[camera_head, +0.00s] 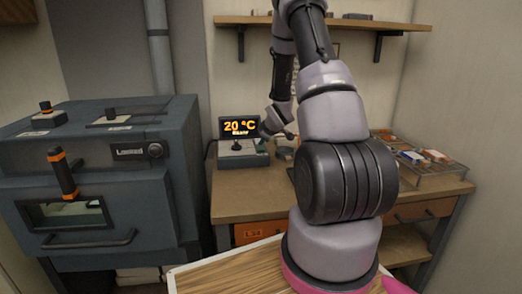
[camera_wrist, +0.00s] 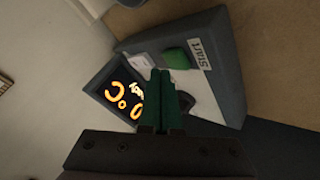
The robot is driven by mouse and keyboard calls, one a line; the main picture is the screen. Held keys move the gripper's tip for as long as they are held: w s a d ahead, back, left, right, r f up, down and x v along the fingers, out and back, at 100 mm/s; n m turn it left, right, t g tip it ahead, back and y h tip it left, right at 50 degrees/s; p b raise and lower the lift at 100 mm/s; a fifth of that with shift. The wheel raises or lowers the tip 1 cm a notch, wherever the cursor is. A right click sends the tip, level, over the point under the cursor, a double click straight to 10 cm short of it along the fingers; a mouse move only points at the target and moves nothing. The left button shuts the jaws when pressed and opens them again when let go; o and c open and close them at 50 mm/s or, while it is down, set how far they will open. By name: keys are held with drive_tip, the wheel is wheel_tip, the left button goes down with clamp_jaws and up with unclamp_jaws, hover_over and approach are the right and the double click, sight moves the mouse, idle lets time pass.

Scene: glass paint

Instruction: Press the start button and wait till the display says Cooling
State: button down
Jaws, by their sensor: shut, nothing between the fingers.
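The control box (camera_head: 232,161) stands on the workbench, with a lit display (camera_head: 239,127) on it reading "20 °C" in orange. The green start button (camera_wrist: 178,57) sits beside a "START" label (camera_wrist: 208,53). My gripper (camera_wrist: 160,73) is shut and empty, its green fingertips just below the button in the picture. I cannot tell whether they touch it. In the head view my arm hides part of the box.
A dark furnace (camera_head: 95,180) with an orange-tipped handle (camera_head: 62,172) stands at left. Wire trays (camera_head: 440,172) with small colored items lie on the bench (camera_head: 232,205) at right. A shelf (camera_head: 230,20) hangs above. A wooden-topped surface (camera_head: 225,272) is in front.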

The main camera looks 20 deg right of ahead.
sight(262, 149)
drive_tip(key=shift+f, duration=0.1)
drive_tip(key=shift+f, duration=0.3)
drive_tip(key=shift+f, duration=0.4)
idle(0.6)
idle(0.4)
drive_tip(key=shift+r, duration=0.8)
drive_tip(key=shift+r, duration=2.55)
